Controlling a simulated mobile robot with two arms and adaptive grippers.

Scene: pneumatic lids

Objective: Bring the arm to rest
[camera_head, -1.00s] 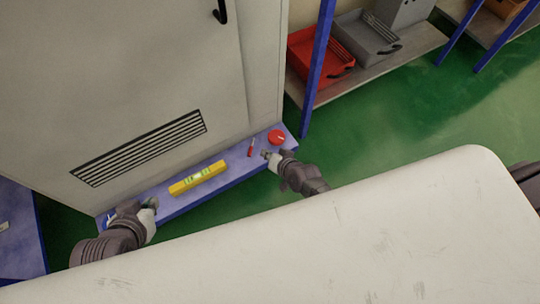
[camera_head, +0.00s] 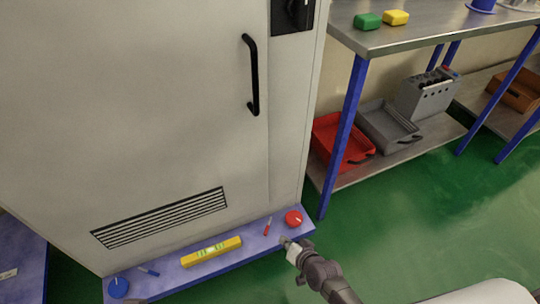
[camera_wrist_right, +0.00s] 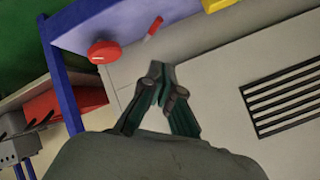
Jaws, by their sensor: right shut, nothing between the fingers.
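My right gripper (camera_head: 288,243) is at the front edge of the low blue ledge (camera_head: 170,280) in the head view, close to the red round lid (camera_head: 293,218) and the red pen-like item (camera_head: 267,226) but apart from both. In the right wrist view the right gripper (camera_wrist_right: 163,82) is shut and empty, its fingertips together. The red lid (camera_wrist_right: 104,51) shows there to the upper left of the fingers. My left gripper is not seen in the head view.
A yellow level (camera_head: 212,251), a blue round lid (camera_head: 118,287) and a blue pen-like item (camera_head: 148,271) lie on the ledge. A tall grey cabinet (camera_head: 150,110) with a black handle (camera_head: 252,75) stands behind. A steel table (camera_head: 440,28) is at the right, with open green floor (camera_head: 400,220) before it.

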